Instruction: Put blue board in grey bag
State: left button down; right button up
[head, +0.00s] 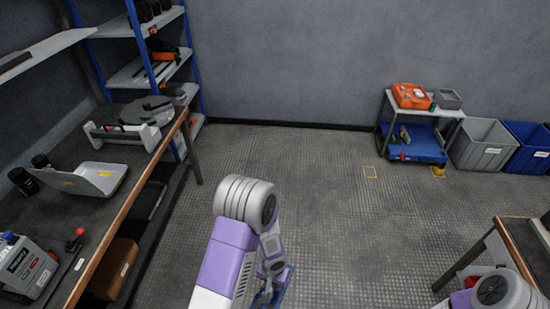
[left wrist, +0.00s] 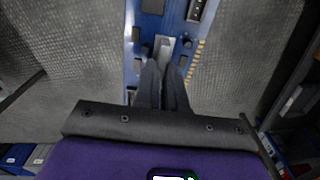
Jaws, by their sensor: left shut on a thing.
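The blue board (left wrist: 150,28) is a circuit board with dark and metallic parts and gold contacts along one edge. My left gripper (left wrist: 165,85) is shut on it in the left wrist view. In the head view the left gripper (head: 270,278) hangs at the bottom middle, above the floor, and a bit of the board (head: 275,299) shows below it. A grey open-topped container (head: 482,146) with a white label stands on the floor at the right, far from the gripper. I cannot tell whether it is a bag. My right gripper is out of view; only its arm shows.
A blue bin (head: 530,150) stands right of the grey container, and a small cart (head: 423,111) with an orange case stands left of it. A workbench (head: 125,205) runs along the left. A table (head: 517,240) stands at the lower right. The middle floor is clear.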

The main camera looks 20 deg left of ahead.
aim_at(97, 183)
jog(key=u, duration=0.3)
jog(key=i, duration=1.6)
jog(key=u, duration=1.8)
jog(key=i, duration=0.8)
jog(key=u, duration=0.8)
